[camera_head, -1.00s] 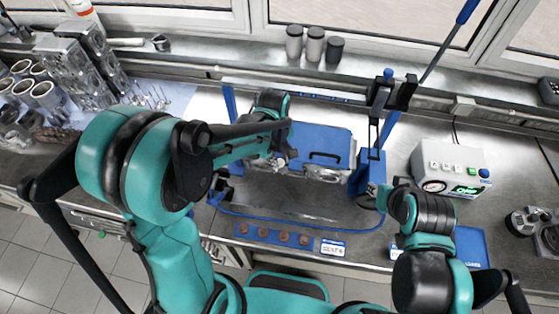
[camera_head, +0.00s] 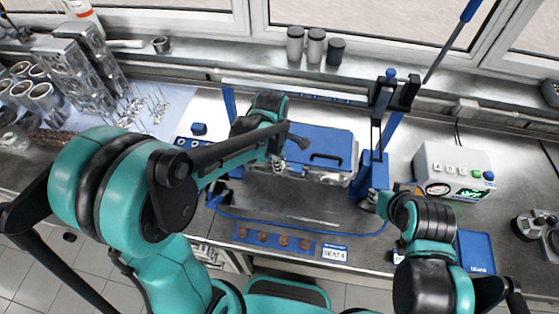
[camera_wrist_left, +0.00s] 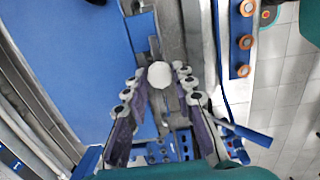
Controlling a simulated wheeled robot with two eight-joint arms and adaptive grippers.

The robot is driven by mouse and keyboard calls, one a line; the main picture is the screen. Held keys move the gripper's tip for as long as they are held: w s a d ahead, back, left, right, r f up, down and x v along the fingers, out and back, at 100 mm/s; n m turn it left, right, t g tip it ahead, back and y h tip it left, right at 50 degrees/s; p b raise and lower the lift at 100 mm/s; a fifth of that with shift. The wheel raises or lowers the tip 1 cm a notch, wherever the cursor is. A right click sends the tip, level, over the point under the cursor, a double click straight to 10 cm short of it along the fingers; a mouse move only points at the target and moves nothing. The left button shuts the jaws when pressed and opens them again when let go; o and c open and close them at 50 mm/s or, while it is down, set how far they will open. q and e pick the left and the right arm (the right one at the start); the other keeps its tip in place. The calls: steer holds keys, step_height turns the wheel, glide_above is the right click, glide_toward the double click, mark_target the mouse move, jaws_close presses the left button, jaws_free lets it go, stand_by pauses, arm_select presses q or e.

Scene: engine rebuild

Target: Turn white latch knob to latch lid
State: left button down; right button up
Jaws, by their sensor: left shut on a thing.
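The white latch knob (camera_wrist_left: 160,75) shows in the left wrist view as a pale, many-sided disc at the edge of the blue lid (camera_wrist_left: 75,70). My left gripper (camera_wrist_left: 159,84) has its fingertips on both sides of the knob and is shut on it. In the head view the blue lid (camera_head: 325,142) with its dark handle lies flat on the metal box. My left gripper (camera_head: 277,163) is at the left front edge of the lid, and the knob is hidden there. My right gripper (camera_head: 372,199) is small beside the blue stand, and its fingers are unclear.
A blue stand (camera_head: 372,176) with a lever press is right of the box. A white control unit (camera_head: 453,170) stands farther right. A blue strip with several copper-coloured pieces (camera_head: 262,237) lies in front. Engine blocks (camera_head: 75,65) are at the back left.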

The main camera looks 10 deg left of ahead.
stand_by(0.4)
arm_select(q)
steer(key=c, duration=1.3)
jaws_free()
steer(key=shift+o, duration=0.2)
step_height(320, 180, up, 12)
steer(key=shift+s+a, duration=0.35)
steer(key=shift+s, duration=0.05)
steer(key=shift+s, duration=0.1)
